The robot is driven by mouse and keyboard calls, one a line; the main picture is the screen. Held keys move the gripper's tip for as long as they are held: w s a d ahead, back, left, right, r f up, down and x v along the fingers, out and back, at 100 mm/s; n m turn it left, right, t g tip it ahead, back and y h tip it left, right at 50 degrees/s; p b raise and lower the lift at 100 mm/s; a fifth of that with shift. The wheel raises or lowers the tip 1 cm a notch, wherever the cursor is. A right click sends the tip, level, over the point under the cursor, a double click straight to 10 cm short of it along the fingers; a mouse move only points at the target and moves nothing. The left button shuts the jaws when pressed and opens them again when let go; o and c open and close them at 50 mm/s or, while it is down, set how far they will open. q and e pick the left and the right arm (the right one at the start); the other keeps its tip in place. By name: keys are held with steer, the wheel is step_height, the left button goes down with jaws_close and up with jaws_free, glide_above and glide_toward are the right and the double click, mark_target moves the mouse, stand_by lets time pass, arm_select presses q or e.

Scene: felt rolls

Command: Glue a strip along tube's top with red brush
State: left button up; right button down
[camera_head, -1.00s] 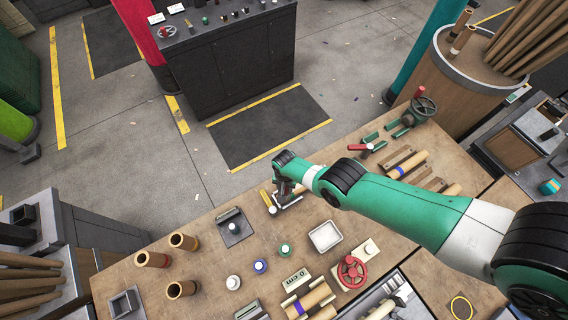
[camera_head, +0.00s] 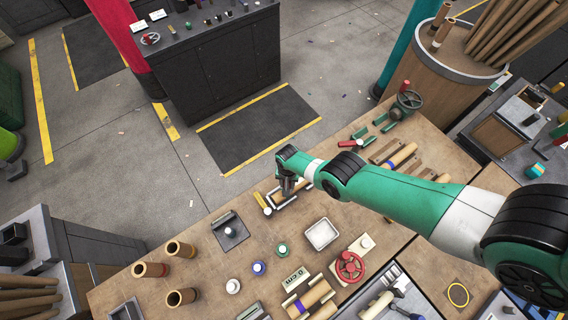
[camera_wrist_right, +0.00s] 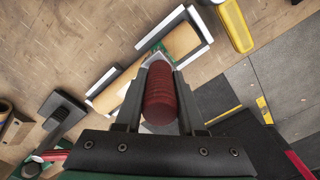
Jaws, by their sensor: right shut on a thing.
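My right gripper (camera_head: 288,188) hangs over the far edge of the workbench. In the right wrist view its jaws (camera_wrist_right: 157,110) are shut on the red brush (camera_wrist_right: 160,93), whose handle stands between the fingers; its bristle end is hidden. A tan cardboard tube (camera_wrist_right: 181,40) lies just beyond the brush in a pale-edged holder (camera_wrist_right: 103,80). The brush overlaps the tube in this view; I cannot tell whether they touch. In the head view the gripper partly covers the holder (camera_head: 294,199). My left gripper is out of view.
A yellow bar (camera_wrist_right: 234,24) lies beside the holder. A white tray (camera_head: 321,234), a green-ringed pot (camera_head: 282,250) and a blue-ringed pot (camera_head: 259,268) stand nearer. Upright tubes (camera_head: 180,249) stand left. A red handwheel (camera_head: 350,267) is at the front right.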

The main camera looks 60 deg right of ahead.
steer(key=shift+s+d, duration=0.35)
steer(key=shift+d, duration=0.45)
steer(key=shift+d, duration=0.1)
steer(key=shift+s+d, duration=0.35)
steer(key=shift+d, duration=0.3)
steer(key=shift+s+d, duration=0.3)
steer(key=shift+d, duration=0.35)
steer(key=shift+s+d, duration=0.1)
steer(key=shift+d, duration=0.1)
steer(key=shift+s+d, duration=0.35)
steer(key=shift+d, duration=0.3)
steer(key=shift+s+d, duration=0.3)
steer(key=shift+d, duration=0.3)
steer(key=shift+w+a, duration=0.1)
steer(key=shift+a, duration=0.05)
